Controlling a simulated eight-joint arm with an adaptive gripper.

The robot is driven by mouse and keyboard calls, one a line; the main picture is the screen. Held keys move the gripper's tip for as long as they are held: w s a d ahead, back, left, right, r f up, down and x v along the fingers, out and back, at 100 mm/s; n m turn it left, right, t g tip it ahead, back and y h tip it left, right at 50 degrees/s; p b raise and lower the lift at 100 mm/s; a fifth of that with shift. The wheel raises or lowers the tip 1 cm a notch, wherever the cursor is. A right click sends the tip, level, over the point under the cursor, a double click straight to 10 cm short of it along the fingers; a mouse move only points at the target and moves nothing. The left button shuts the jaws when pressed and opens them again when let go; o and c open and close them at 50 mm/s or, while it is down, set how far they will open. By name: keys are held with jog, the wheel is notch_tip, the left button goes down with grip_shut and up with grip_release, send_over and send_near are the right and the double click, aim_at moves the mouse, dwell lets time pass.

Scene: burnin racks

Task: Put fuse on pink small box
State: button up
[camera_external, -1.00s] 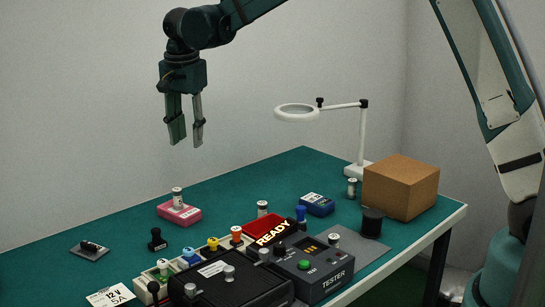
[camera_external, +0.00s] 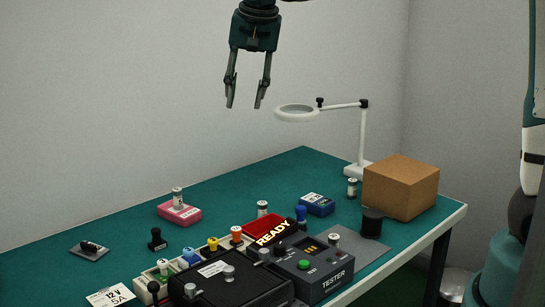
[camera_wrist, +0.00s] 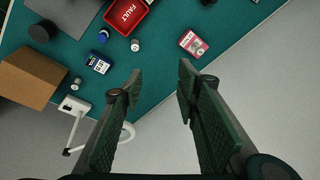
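The pink small box (camera_external: 180,213) lies on the green table, left of centre. A small white-and-grey cylinder, which looks like a fuse (camera_external: 178,196), stands upright on top of it. The pink box (camera_wrist: 192,45) also shows in the wrist view, right of centre. Similar cylinders stand by the red tray (camera_external: 262,208), near the brown box (camera_external: 352,188) and by the tester (camera_external: 334,240); I cannot tell exactly which are fuses. My gripper (camera_external: 244,104) is open and empty, high above the table and pointing down. Both fingers are apart in the wrist view (camera_wrist: 159,76).
A white magnifier lamp (camera_external: 361,140) and a brown box (camera_external: 400,187) stand at the right. A blue box (camera_external: 317,204), a red tray (camera_external: 262,226) and a grey tester (camera_external: 312,271) occupy the middle and front. The table's back left is clear.

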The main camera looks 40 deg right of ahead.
jog(key=s+d+r+n+t, duration=0.1)
jog(key=s+d+n, duration=0.1)
jog(key=s, duration=0.7)
jog(key=s+d+r+n+t, duration=0.1)
jog(key=s+d+r+n, duration=0.15)
jog(key=s, duration=0.55)
jog(key=s+d+f+n+t, duration=0.1)
jog(key=s+f+n, duration=0.1)
jog(key=s, duration=0.5)
jog(key=s+d+f+n+t, duration=0.1)
jog(key=s+f, duration=0.3)
jog(key=s, duration=0.4)
jog(key=shift+n, duration=0.85)
